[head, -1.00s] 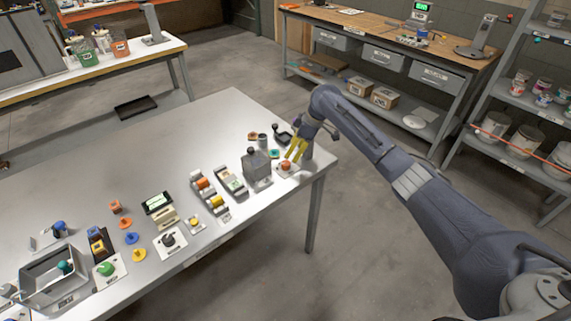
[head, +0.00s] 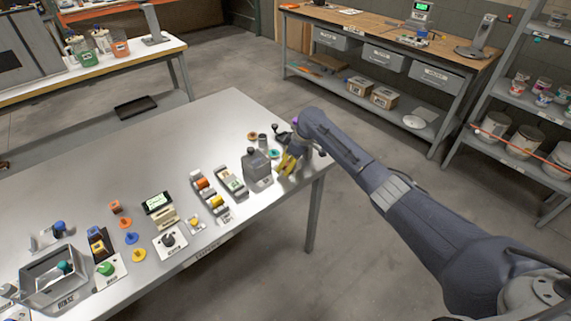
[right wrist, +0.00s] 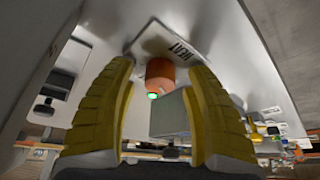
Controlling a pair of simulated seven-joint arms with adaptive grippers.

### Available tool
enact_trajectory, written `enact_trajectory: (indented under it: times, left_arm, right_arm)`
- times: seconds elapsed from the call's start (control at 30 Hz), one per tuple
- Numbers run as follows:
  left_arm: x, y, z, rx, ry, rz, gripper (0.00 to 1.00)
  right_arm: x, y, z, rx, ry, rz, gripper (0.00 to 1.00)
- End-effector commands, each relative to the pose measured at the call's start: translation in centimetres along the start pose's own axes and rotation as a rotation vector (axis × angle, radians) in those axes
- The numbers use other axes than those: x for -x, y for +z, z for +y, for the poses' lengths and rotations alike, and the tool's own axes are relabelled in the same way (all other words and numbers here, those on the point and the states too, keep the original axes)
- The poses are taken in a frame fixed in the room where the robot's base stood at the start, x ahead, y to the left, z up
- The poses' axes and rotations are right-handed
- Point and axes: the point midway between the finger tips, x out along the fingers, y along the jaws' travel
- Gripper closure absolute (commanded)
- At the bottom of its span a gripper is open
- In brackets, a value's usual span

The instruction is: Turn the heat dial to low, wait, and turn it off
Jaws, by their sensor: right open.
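The orange heat dial (right wrist: 160,73) sits by a pale plate marked HEAT (right wrist: 168,45), upside down in the right wrist view. A small green spot shows at the dial's lower edge. My right gripper (right wrist: 158,78) is open, with its yellow fingers on either side of the dial in that view. I cannot tell whether they touch it. In the head view the right gripper (head: 287,166) is low over the table's right end and hides the dial. The dial's setting cannot be read. My left gripper is not in view.
A grey box-shaped unit (head: 256,167) stands just left of the right gripper; a grey block (right wrist: 169,113) shows close to the fingers. Switches, knobs and small parts line the front of the metal table (head: 200,130). Its back part is clear.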

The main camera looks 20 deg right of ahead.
Motion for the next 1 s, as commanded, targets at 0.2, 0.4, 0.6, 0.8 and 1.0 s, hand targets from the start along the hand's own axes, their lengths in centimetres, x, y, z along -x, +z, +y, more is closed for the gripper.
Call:
enact_trajectory:
  times: [0.2,0.4,0.6,0.8,1.0]
  left_arm:
    - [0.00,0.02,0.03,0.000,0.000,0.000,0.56]
    - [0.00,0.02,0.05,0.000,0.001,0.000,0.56]
    - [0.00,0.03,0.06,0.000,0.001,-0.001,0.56]
    - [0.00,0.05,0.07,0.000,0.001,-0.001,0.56]
    - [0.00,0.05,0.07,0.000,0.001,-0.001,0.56]
  right_arm:
    - [0.01,0.01,0.00,0.000,0.000,0.000,0.61]
    - [0.03,0.01,0.00,0.000,0.000,0.000,0.84]
    - [0.02,0.00,-0.01,0.000,0.000,0.000,1.00]
    - [0.01,-0.01,-0.02,-0.002,0.000,0.000,1.00]
    - [0.00,-0.01,-0.03,-0.042,0.016,0.001,1.00]
